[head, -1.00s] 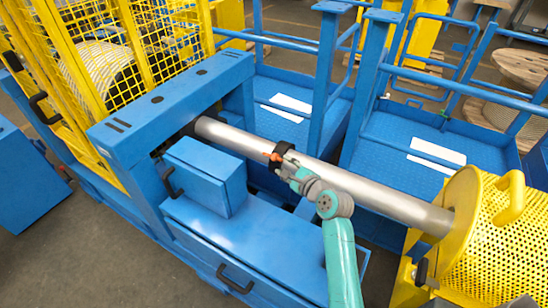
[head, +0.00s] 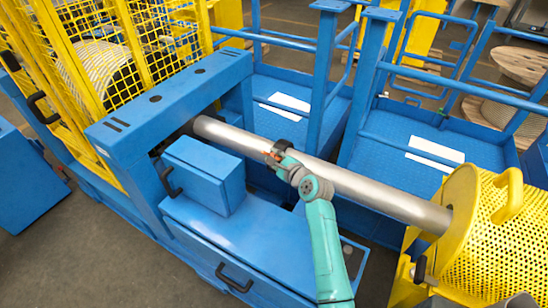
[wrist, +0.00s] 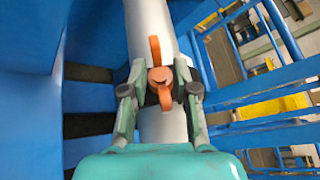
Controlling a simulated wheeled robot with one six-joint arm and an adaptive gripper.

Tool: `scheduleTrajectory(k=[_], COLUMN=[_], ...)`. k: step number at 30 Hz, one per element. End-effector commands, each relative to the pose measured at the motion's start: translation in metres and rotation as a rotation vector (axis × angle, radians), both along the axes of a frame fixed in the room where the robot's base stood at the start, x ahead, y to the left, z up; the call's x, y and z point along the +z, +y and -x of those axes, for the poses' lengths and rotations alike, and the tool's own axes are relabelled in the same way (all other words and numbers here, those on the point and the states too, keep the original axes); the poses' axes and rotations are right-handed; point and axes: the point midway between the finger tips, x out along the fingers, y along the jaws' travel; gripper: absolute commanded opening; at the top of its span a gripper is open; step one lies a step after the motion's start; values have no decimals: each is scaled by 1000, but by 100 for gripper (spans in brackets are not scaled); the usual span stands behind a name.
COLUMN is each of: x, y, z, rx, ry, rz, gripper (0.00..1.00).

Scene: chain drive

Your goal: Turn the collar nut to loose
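The collar nut is an orange piece with a round hub and lobes (wrist: 160,77) on the grey metal shaft in the wrist view. In the head view its orange (head: 271,156) shows small beside the black collar (head: 283,145) around the shaft. My gripper (wrist: 160,72) has one finger on each side of the hub, the tips very near it. I cannot tell whether they touch it. One orange lobe points up along the shaft, one points down towards my palm, and an orange bit shows at the right finger. In the head view my gripper (head: 277,160) hides part of the collar.
The shaft (head: 370,188) runs from the blue frame (head: 165,100) to a yellow perforated guard (head: 495,235). A blue box (head: 205,175) stands left of my arm. Blue rails and posts (head: 365,80) stand behind the shaft.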

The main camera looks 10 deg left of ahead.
Motion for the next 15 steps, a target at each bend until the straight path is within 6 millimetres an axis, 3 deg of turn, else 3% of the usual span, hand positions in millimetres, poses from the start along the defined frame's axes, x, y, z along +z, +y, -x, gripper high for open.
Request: scheduleTrajectory(k=[15], x=[2], y=[-1], z=[-2], rx=[65], ry=[23], rz=[62], gripper=[0])
